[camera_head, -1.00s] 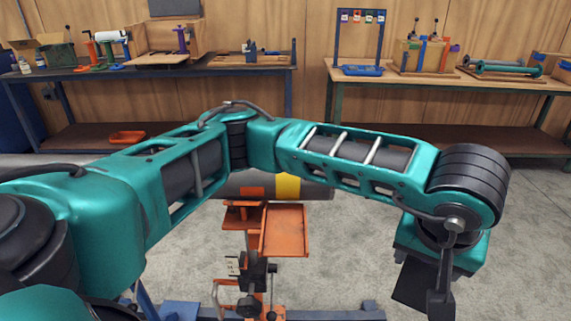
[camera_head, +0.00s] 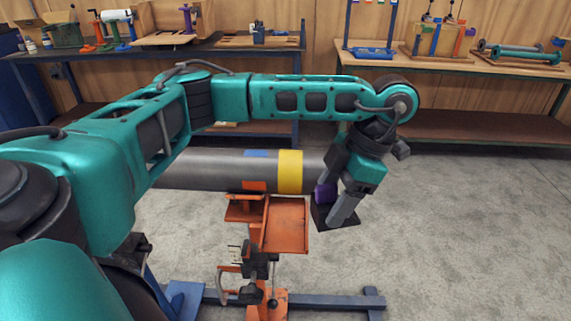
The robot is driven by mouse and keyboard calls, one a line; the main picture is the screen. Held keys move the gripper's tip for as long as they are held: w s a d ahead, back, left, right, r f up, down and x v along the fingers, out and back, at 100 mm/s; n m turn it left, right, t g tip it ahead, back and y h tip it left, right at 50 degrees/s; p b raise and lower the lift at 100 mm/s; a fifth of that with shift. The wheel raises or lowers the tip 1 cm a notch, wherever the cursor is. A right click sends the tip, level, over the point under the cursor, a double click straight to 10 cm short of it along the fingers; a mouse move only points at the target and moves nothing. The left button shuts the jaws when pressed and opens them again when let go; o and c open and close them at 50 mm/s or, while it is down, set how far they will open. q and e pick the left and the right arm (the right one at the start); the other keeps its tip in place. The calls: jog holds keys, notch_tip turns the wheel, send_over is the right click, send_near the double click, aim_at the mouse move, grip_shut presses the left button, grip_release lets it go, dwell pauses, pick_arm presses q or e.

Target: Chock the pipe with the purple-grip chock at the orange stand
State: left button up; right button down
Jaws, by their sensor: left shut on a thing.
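The grey pipe (camera_head: 212,171) lies across the middle, with a yellow band (camera_head: 290,172) near its right part and blue and orange patches. The orange stand (camera_head: 286,226) stands below the pipe, with a flat orange tray on its right. My left gripper (camera_head: 333,205) is just right of the tray, shut on the purple-grip chock (camera_head: 324,193). The chock has a purple grip and a dark base; the gripper fingers partly hide it. The chock appears apart from the tray, near the pipe's right end. My right gripper is not in view.
Blue beams (camera_head: 330,300) of a floor frame run under the stand. A dark clamp (camera_head: 256,268) hangs on the stand's front. Two workbenches with tools (camera_head: 180,48) line the back wall. The floor at right is clear.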

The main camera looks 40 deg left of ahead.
pick_arm(q)
jog(key=s+a+r+n+h+p, duration=0.25)
jog(key=a+n+h, duration=0.45)
jog(key=n, duration=0.8)
jog(key=shift+y, duration=0.7)
jog(key=f+b, duration=0.4)
jog(key=a+f+b, duration=0.1)
jog(key=f+b, duration=0.2)
jog(key=shift+s+a, duration=0.1)
jog(key=shift+s, duration=0.05)
jog(key=shift+f+b, duration=0.45)
jog(key=shift+b, duration=0.1)
jog(key=shift+w+a, duration=0.35)
jog(key=shift+w, duration=0.05)
jog(key=shift+w+a, duration=0.5)
jog(key=shift+w, duration=0.1)
